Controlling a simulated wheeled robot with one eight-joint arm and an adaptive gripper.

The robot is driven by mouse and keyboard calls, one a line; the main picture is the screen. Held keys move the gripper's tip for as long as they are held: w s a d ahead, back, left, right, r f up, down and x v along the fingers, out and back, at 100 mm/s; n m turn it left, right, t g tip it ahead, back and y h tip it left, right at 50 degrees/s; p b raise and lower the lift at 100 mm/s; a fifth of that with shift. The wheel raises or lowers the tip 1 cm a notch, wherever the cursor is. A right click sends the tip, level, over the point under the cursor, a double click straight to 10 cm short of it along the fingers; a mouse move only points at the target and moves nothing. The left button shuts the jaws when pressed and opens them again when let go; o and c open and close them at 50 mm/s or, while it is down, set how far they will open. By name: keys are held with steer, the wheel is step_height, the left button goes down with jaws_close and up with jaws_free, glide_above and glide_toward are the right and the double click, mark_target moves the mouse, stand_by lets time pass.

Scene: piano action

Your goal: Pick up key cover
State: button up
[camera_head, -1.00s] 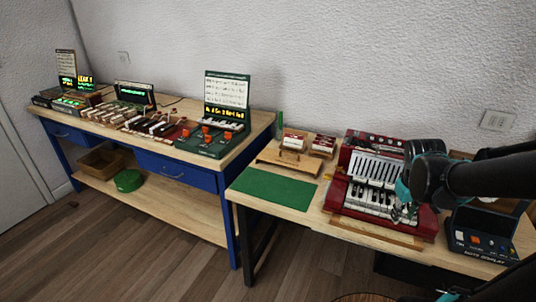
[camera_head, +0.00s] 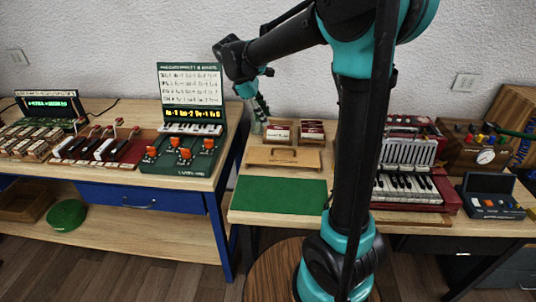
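A flat wooden piece with a raised handle (camera_head: 285,157), which looks like the key cover, lies on the right-hand table behind the green mat. My gripper (camera_head: 261,117) is at the back left of this piece, above the table's rear left corner and apart from the piece. The gripper points down and looks small and dark, so its fingers cannot be made out. The red keyboard instrument (camera_head: 408,188) stands to the right with its white keys showing. My arm hides its left part.
The green mat (camera_head: 281,196) is flat and bare. Two small red-and-white boxes (camera_head: 278,133) stand behind the wooden piece. A green music panel (camera_head: 190,110) stands close left of my gripper. A blue-grey button box (camera_head: 489,194) and a gauge box (camera_head: 477,150) are at right.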

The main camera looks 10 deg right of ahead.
glide_toward(283, 155)
steer(key=shift+w+d+f, duration=0.2)
steer(key=shift+d+f, duration=0.8)
steer(key=shift+f, duration=0.15)
steer(key=shift+w+d+f, duration=0.2)
steer(key=shift+d+f, duration=0.85)
steer(key=shift+f, duration=0.1)
jaws_close()
